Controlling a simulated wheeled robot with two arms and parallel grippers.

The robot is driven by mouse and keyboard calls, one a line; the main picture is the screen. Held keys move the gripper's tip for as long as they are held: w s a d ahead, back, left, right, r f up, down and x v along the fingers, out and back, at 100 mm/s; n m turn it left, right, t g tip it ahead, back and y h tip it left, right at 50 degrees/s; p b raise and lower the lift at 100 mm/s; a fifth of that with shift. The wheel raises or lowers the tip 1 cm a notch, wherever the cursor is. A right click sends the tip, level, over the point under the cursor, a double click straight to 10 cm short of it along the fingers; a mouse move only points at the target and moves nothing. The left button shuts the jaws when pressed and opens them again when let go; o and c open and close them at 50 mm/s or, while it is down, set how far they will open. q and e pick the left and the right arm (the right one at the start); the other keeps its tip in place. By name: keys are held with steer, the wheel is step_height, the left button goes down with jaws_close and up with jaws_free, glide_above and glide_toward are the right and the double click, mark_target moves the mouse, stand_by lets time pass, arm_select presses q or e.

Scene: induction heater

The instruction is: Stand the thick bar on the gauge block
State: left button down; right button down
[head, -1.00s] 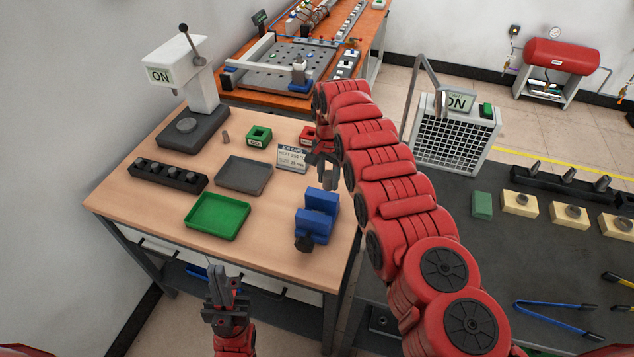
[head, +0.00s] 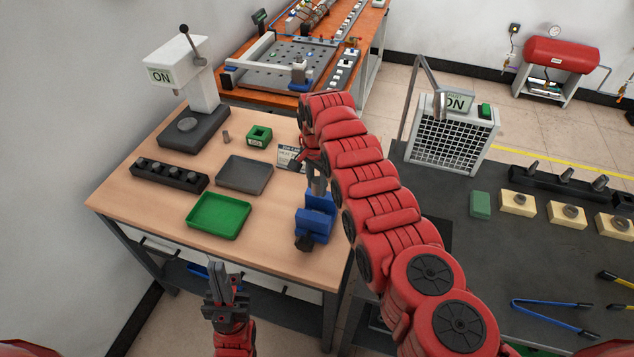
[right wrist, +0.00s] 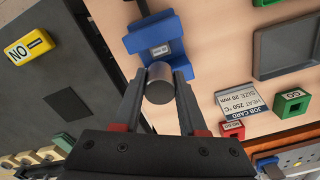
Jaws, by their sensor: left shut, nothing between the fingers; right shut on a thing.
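My right gripper (right wrist: 159,82) is shut on a thick grey metal bar (right wrist: 160,87), whose round end faces the wrist camera. In the head view the right gripper (head: 317,186) is by the back of the blue block (head: 314,226); the bar is hard to make out there. In the right wrist view the blue block (right wrist: 150,42) lies just beyond the bar; contact cannot be told. A green GO block (head: 259,136) with a square opening and a small red block (right wrist: 232,130) stand near the job card (right wrist: 247,102). My left gripper (head: 224,280) is shut and empty before the table's front edge.
A green tray (head: 219,233), a grey tray (head: 268,179), a black rack (head: 145,178) and a small bar (head: 226,137) are on the wooden table. A grey press-like device (head: 192,128) marked ON stands at the back left. A dark bench (head: 500,260) is at right.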

steer(key=shift+f+b, duration=1.55)
steer(key=shift+f, duration=0.25)
step_height(320, 180, down, 6)
steer(key=b, duration=0.6)
steer(key=shift+f, duration=0.1)
steer(key=c, duration=0.6)
jaws_free()
steer(key=shift+o, duration=1.1)
steer(key=shift+f, duration=0.1)
